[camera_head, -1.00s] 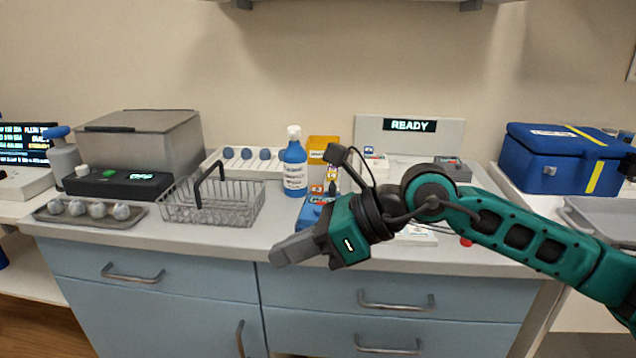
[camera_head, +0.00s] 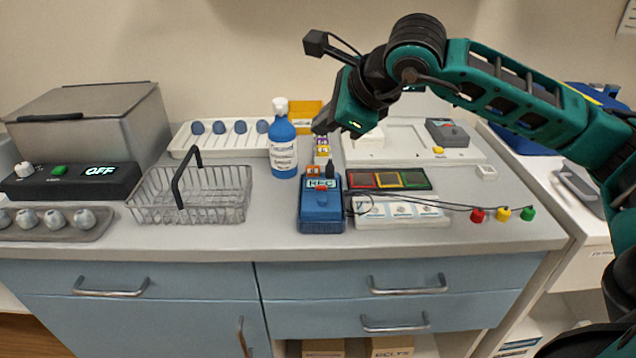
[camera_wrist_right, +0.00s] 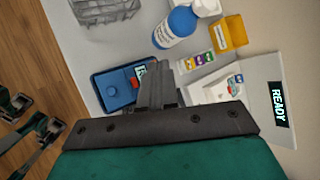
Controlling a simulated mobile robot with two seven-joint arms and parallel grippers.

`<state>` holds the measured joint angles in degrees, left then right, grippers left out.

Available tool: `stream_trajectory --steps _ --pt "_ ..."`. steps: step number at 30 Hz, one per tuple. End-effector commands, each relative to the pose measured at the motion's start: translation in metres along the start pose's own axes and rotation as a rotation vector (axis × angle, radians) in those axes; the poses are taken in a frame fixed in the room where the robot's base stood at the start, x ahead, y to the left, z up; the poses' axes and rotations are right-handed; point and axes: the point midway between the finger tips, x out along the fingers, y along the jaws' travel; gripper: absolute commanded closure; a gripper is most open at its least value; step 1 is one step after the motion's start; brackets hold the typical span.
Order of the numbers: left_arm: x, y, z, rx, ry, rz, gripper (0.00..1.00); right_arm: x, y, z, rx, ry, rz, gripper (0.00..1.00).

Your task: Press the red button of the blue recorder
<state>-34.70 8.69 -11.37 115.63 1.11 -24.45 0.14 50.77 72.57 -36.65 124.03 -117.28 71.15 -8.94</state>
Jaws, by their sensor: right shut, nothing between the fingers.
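The blue recorder (camera_head: 320,215) stands near the front edge of the counter, with a small screen reading "REC" on its far part.
Bare counter lies in front.

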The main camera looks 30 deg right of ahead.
Motion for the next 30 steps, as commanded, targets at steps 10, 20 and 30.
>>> stream_trajectory --steps 10,20,30 --pt "0.002 0.003 0.005 -0.004 -0.005 0.006 0.57 0.008 0.006 -0.006 0.001 0.000 0.003 1.00" --pt "0.015 0.009 0.005 -0.010 0.013 0.022 0.57 0.037 0.028 -0.028 0.000 0.001 0.004 1.00" --pt "0.034 0.008 0.029 -0.009 0.019 0.022 0.57 0.062 0.046 -0.045 0.001 -0.002 0.002 1.00"
